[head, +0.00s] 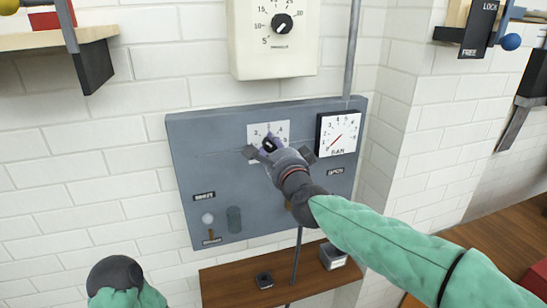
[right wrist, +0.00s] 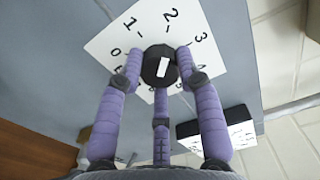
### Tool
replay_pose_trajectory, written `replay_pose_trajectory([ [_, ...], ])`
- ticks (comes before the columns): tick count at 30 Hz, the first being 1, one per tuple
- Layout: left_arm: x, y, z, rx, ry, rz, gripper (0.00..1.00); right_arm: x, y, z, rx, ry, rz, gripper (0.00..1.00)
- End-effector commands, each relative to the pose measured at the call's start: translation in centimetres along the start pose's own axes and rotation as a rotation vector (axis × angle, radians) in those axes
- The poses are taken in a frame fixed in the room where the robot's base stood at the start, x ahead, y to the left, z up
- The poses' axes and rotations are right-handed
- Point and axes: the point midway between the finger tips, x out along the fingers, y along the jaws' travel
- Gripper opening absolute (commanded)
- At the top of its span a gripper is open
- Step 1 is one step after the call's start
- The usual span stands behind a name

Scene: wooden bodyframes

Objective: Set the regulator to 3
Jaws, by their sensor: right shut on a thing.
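The regulator knob (right wrist: 160,66) is black with a white mark. It sits on a white number card (right wrist: 118,36) on a grey panel (head: 205,150). In the right wrist view the digits 0, 1, 2 and 3 show around the knob; the mark stands nearly upright in the picture, and I cannot tell the exact setting. My right gripper (head: 267,148) is shut on the knob, its purple fingers around it. In the head view it covers much of the card. A square BAR gauge (head: 338,132) with a red needle is right of the card.
A beige box with a dial (head: 275,38) hangs above the panel. A lever (head: 212,233) and a dark cylinder (head: 234,219) are at the panel's lower left. A wooden shelf (head: 225,288) with small boxes is below. A grey pipe (head: 352,48) runs up the wall.

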Motion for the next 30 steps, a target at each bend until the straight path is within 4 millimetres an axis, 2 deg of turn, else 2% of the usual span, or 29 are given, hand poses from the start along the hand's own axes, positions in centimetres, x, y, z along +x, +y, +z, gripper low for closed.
replay_pose_trajectory([
  [1, 0.7, -0.2, 0.0, 0.000, 0.000, 0.000, 0.40, 0.1, 1.2, 0.6, 0.041, -0.012, 0.016, 0.03],
  [18, 3.7, -1.3, -0.1, 0.000, 0.000, 0.000, 0.40, 0.1, 0.7, 0.6, 0.547, -0.010, 0.016, 0.03],
  [30, 4.5, -1.6, -0.2, 0.000, 0.000, 0.000, 0.40, 0.1, 0.3, 0.5, 0.736, -0.009, 0.013, 0.03],
])
